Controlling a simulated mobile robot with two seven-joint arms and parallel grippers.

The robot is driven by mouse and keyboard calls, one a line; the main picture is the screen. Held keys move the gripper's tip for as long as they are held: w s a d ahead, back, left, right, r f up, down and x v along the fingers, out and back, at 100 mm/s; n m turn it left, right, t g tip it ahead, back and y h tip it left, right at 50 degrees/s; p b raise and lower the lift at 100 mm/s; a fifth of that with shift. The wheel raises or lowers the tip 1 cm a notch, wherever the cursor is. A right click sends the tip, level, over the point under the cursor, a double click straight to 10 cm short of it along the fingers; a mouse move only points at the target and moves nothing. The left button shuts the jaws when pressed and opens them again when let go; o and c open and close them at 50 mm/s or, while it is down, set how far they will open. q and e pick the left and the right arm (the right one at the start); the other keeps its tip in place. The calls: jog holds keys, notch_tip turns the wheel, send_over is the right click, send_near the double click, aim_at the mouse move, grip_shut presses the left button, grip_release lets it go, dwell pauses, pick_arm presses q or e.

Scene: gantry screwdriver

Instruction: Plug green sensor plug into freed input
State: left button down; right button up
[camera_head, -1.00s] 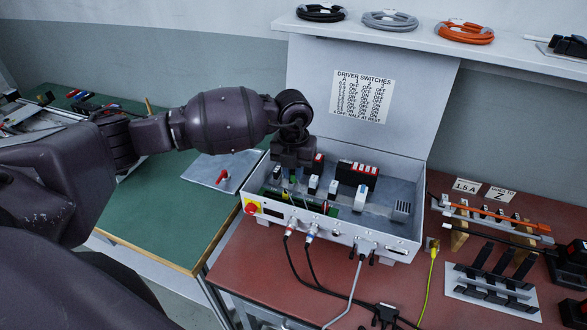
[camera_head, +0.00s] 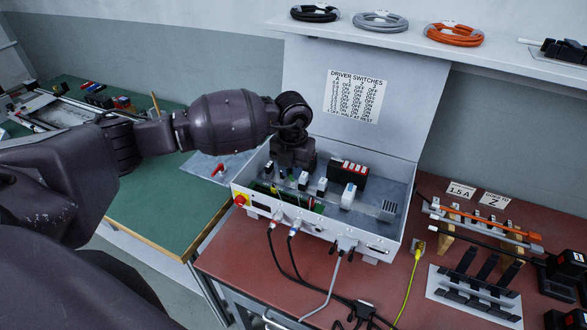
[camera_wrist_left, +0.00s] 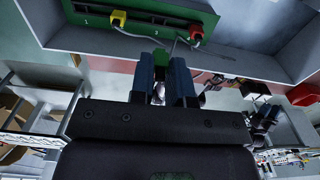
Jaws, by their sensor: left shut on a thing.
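My left gripper (camera_head: 283,171) reaches down into the open grey control box (camera_head: 345,232) from above. In the left wrist view its two blue fingers (camera_wrist_left: 162,84) are shut on a small green plug (camera_wrist_left: 160,57), mostly hidden between them. Just beyond the fingertips is the green input board (camera_wrist_left: 165,12), marked with numbers. I cannot tell whether the held plug touches the board. My right gripper is not in view.
The box's raised lid carries a driver switch chart (camera_head: 355,97). White modules (camera_head: 348,196) and a black block with red marks (camera_head: 347,181) stand inside. Cables (camera_head: 290,255) hang from its front. A tool rack (camera_head: 478,285) stands right; the green table (camera_head: 150,205) is left.

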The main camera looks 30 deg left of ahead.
pick_arm(q)
jog(key=shift+a+f, duration=0.1)
jog(key=shift+f, duration=0.2)
jog(key=shift+f+b, duration=1.55)
jog(key=shift+f, duration=1.4)
